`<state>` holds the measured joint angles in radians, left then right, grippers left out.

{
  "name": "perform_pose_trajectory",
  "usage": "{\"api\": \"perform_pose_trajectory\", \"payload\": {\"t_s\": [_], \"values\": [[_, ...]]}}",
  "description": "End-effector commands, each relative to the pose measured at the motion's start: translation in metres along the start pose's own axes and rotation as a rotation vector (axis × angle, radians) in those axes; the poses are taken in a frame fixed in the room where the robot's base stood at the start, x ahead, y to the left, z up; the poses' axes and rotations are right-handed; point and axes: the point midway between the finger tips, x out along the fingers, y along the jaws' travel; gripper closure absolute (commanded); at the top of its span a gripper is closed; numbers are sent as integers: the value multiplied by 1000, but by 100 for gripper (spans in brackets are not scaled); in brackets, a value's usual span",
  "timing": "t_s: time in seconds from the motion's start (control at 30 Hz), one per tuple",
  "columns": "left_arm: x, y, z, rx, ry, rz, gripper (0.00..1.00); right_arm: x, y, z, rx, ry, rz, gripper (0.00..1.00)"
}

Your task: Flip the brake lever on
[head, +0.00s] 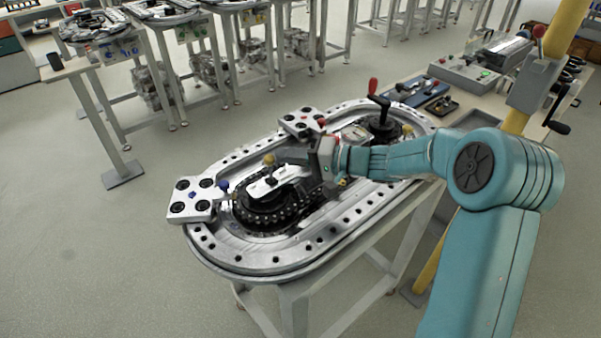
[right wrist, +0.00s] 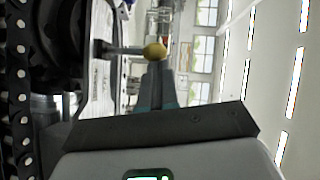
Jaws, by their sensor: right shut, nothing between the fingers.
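A short lever with a yellow ball knob (head: 268,158) stands by the near-left hub of the oval ring track (head: 225,250). In the right wrist view the yellow knob (right wrist: 155,51) sits on a thin grey rod, right at my fingertips. My right gripper (head: 283,157) is shut and empty, reaching left over the track with its tips close to the knob. I cannot tell whether they touch it. No label shows which lever is the brake. My left gripper is not in view.
A blue knob (head: 223,184) stands left of the hub. A red-handled crank (head: 373,87) rises at the track's far end. A yellow post with a grey box (head: 535,83) and a red-knobbed lever stands at right. A bench with a control box (head: 465,72) is behind.

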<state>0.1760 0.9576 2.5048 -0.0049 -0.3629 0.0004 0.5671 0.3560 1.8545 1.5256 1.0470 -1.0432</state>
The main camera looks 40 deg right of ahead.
Motion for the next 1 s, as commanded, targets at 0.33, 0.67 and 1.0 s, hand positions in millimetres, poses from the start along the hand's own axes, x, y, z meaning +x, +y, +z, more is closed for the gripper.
{"api": "perform_pose_trajectory", "payload": {"t_s": [0.33,0.67,1.0], "values": [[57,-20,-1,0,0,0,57,13,-7,19,-245,-1,160,100],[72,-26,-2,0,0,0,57,19,-14,28,-376,0,254,100],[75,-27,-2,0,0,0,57,21,-16,31,-416,2,281,100]]}}
